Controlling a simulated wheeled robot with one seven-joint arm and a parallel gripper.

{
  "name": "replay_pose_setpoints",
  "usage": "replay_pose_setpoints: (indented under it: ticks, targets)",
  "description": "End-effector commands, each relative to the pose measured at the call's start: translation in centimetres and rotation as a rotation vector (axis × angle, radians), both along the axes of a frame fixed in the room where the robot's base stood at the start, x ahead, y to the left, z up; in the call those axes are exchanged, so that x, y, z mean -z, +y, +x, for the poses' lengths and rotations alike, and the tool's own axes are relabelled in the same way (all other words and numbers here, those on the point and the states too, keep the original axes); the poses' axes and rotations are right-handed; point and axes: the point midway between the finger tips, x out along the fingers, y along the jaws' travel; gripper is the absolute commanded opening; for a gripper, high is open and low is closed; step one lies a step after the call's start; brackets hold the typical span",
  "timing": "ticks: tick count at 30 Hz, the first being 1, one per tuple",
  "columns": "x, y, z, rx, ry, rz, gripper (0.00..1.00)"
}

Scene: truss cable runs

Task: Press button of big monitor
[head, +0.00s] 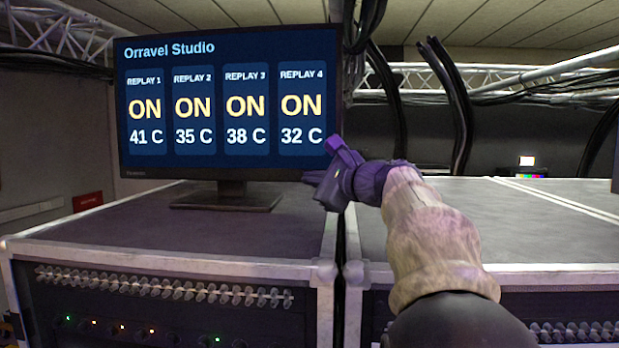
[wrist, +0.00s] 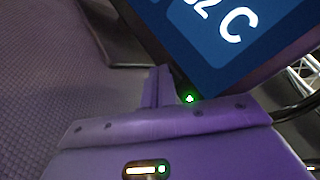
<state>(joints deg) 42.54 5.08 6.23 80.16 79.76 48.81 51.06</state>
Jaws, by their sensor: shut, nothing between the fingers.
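The big monitor (head: 225,100) stands on a black case and shows "Orravel Studio" with REPLAY 1 to REPLAY 4, each ON. My purple gripper (head: 322,168) is at the monitor's lower right corner in the head view, and it hides part of that corner. In the wrist view, the shut fingers (wrist: 158,88) are empty and point at the lower bezel of the monitor (wrist: 215,40). A small green light, which looks like the power button (wrist: 190,98), shows just right of the fingertips. I cannot tell whether the fingers touch the bezel.
The monitor's stand (head: 228,195) rests on the left case top (head: 120,225). A second case (head: 520,215) stands to the right, with a narrow gap between them. Black cables (head: 458,105) hang behind my arm. A small lit screen (head: 527,165) is at the back right.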

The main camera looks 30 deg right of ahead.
Motion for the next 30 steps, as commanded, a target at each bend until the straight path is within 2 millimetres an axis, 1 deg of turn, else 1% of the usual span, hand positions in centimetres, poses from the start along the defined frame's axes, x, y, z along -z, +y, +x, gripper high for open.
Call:
replay_pose_setpoints:
  ticks: [20, 30]
  targets:
    - [0.0, -0.2, 0.3, 0.001, 0.0, 0.0, 0.0]
    - [0.2, 0.6, -0.8, 0.0, 0.0, -0.001, 0.0]
